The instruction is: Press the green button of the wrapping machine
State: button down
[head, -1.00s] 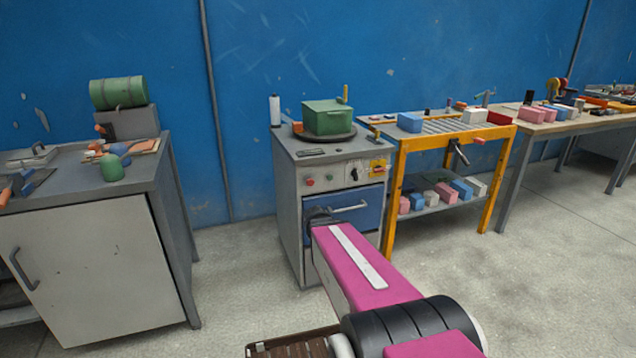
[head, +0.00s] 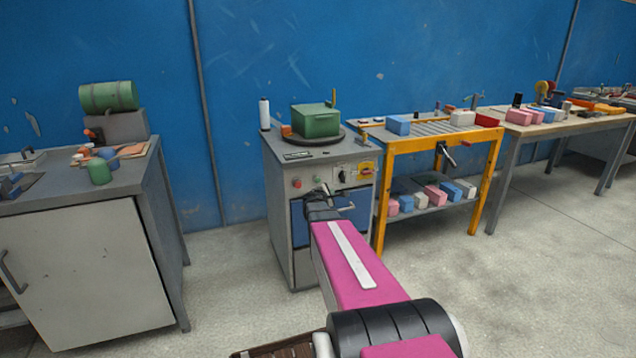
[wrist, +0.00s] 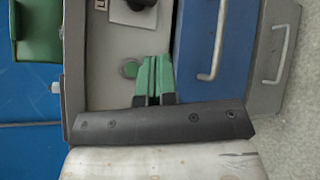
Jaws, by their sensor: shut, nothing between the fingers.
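The wrapping machine (head: 279,223) is a grey cabinet against the blue wall, with a green box (head: 316,119) on its dark turntable. Its front panel carries a red button (head: 297,183), a green button (head: 317,180) and a dark knob (head: 341,176). My gripper (head: 321,189) is at the panel, just below the green button. In the wrist view the green button (wrist: 129,69) shows just left of the green fingertips (wrist: 153,60). My fingers are shut with nothing between them. I cannot tell whether they touch the panel.
A blue drawer front (wrist: 197,70) with a bar handle lies below the panel. A yellow-framed table (head: 437,146) with several blocks stands to the right. A grey cabinet (head: 85,255) stands to the left. The floor between the cabinets is clear.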

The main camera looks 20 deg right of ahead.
aim_at(318, 180)
jog(key=shift+w+d+r, duration=0.1)
jog(key=shift+w, duration=0.05)
jog(key=shift+w, duration=0.1)
jog(key=w, duration=0.8)
jog(key=shift+w, duration=0.3)
jog(key=shift+w, duration=0.1)
dwell(2.0)
jog(key=shift+w+a, duration=0.2)
jog(key=shift+w, duration=0.15)
